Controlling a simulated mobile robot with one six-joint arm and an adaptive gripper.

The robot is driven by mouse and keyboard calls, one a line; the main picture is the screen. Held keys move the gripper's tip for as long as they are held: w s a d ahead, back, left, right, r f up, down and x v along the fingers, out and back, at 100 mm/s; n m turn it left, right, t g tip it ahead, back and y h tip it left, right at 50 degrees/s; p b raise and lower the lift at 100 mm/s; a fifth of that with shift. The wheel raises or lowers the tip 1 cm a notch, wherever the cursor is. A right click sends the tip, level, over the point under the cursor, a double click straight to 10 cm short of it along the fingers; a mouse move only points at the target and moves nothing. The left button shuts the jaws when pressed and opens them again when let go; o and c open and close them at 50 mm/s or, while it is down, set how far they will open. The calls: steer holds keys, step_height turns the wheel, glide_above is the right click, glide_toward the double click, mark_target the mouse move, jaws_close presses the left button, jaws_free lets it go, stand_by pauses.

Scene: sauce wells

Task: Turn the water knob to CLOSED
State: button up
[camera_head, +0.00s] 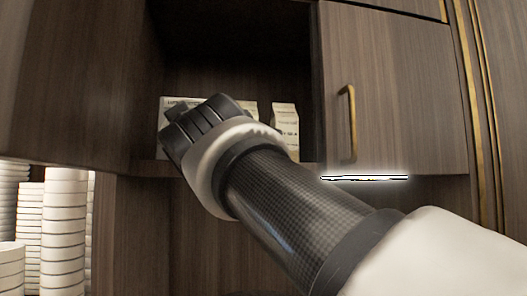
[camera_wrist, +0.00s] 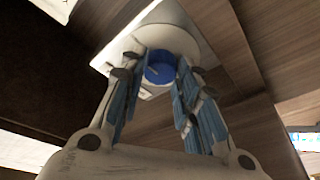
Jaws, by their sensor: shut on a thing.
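The water knob (camera_wrist: 158,72) is a round blue knob with a small pale mark on its face. It sits on a white round mount (camera_wrist: 130,45) in the wrist view. My gripper (camera_wrist: 163,62) has one finger on each side of the knob and is shut on it. The fingers cover part of the knob's sides. I cannot read a CLOSED label or tell the knob's setting. In the head view the knob and fingertips are hidden, and my wrist points into an open cabinet.
White cartons (camera_head: 285,122) stand on the cabinet shelf behind my wrist. A wooden door (camera_head: 395,90) with a brass handle (camera_head: 352,125) is shut at right. A dark wooden panel (camera_head: 75,85) is at left. Stacked white round items (camera_head: 65,235) stand at lower left.

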steer(key=shift+m+b, duration=0.3)
steer(key=shift+m, duration=0.1)
steer(key=o, duration=1.1)
steer(key=shift+c, duration=0.2)
steer(key=v, duration=0.7)
steer(key=shift+s, duration=0.25)
steer(key=shift+f, duration=0.1)
